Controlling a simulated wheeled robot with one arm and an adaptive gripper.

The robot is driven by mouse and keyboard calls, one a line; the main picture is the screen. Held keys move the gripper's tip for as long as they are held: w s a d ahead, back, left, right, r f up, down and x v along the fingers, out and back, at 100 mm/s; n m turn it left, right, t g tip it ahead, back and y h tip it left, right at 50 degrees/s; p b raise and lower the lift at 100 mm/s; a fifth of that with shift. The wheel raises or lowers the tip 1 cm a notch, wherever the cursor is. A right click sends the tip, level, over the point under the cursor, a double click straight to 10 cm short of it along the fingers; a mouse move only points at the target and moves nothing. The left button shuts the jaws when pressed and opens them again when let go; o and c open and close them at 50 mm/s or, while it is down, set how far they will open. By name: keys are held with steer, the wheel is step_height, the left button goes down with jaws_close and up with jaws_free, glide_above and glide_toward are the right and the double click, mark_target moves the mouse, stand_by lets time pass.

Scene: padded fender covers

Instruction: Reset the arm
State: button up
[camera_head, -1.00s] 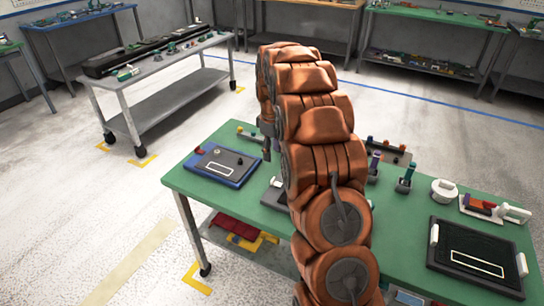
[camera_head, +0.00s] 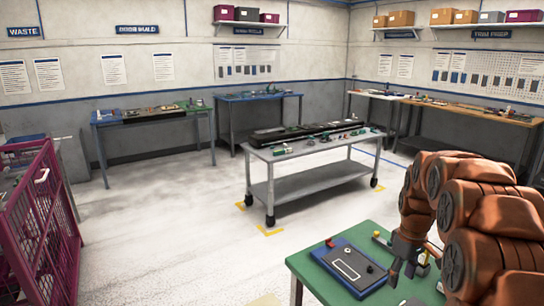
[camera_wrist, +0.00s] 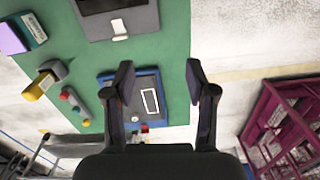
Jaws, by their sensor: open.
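My gripper (camera_wrist: 159,85) is open and empty in the wrist view, its two fingers spread apart above the green table (camera_wrist: 175,40). In the head view my gripper (camera_head: 402,272) hangs at the end of my orange arm, over the green table (camera_head: 308,262) at the lower right. A blue tray with a dark panel and a white outline (camera_head: 349,264) lies on the table to the left of the gripper. It also shows in the wrist view (camera_wrist: 150,82), partly behind the left finger.
A grey wheeled cart (camera_head: 290,156) with a long black part stands beyond the table. A magenta mesh cage (camera_head: 40,225) stands at the left. Workbenches line the back walls. The floor between cage and cart is clear. A dark case (camera_wrist: 95,25) lies on the green table.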

steer(key=s+a+m, duration=0.1)
steer(key=s+a, duration=0.4)
steer(key=s, duration=0.6)
steer(key=s+a+r+m+g, duration=0.1)
steer(key=s+a, duration=0.4)
steer(key=s, duration=0.7)
steer(key=s+a+r+m, duration=0.1)
steer(key=s+a+m, duration=0.2)
steer(key=s, duration=0.9)
steer(key=a, duration=0.3)
steer(key=shift+s+r, duration=0.2)
steer(key=shift+r, duration=0.05)
